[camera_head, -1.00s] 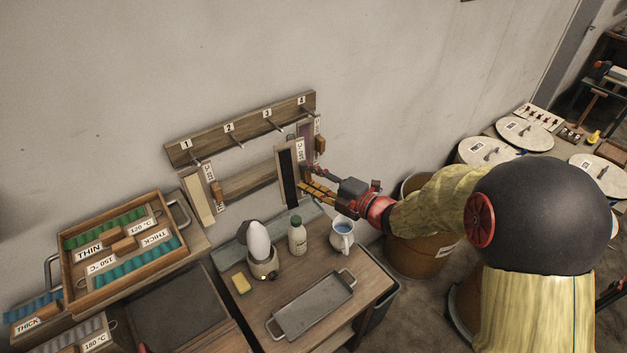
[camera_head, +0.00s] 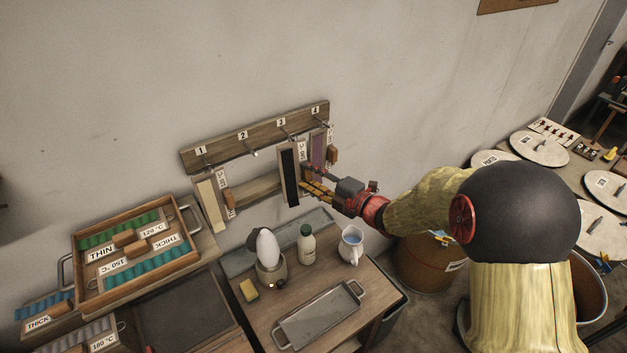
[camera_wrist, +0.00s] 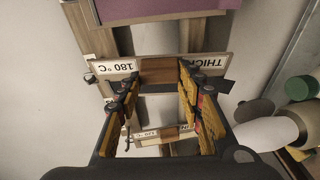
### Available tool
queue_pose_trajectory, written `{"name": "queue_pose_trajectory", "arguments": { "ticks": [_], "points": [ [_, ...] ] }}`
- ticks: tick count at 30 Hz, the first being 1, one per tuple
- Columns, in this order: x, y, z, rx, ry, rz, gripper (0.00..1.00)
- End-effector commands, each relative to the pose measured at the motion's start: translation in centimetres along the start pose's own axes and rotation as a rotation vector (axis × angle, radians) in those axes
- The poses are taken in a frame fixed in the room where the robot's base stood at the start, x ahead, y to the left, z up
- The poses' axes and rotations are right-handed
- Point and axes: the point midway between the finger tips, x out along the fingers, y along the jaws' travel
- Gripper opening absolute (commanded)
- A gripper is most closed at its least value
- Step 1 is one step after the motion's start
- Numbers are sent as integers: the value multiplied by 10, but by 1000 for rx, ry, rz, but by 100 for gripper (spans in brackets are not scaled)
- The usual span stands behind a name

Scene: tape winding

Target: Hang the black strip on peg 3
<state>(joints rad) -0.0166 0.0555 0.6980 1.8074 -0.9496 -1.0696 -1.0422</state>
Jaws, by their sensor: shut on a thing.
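The black strip (camera_head: 290,178) is upright on a pale wooden backing in the head view, just below peg 3 (camera_head: 292,137) on the wall rack. I cannot tell whether its top touches the peg. My gripper (camera_head: 306,185) is at its right side, shut on its brown wooden block. In the wrist view my gripper (camera_wrist: 160,105) has a finger on each side of this block (camera_wrist: 157,75), between the 180 °C and THICK labels. The strip's dark face is mostly hidden there.
A purple strip (camera_head: 318,149) hangs close by on the right, near peg 4. A cream strip (camera_head: 211,205) hangs below peg 1. Peg 2 (camera_head: 252,152) is bare. A bottle (camera_head: 306,244), a jug (camera_head: 351,246) and a grey tray (camera_head: 318,314) stand on the table below.

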Motion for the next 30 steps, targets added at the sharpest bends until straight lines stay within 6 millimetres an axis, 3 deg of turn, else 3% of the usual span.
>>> {"name": "queue_pose_trajectory", "arguments": {
  "ticks": [8,30],
  "points": [
    [15,-3,3,0,0,0,10],
    [16,-6,4,0,0,0,10]
  ]
}}
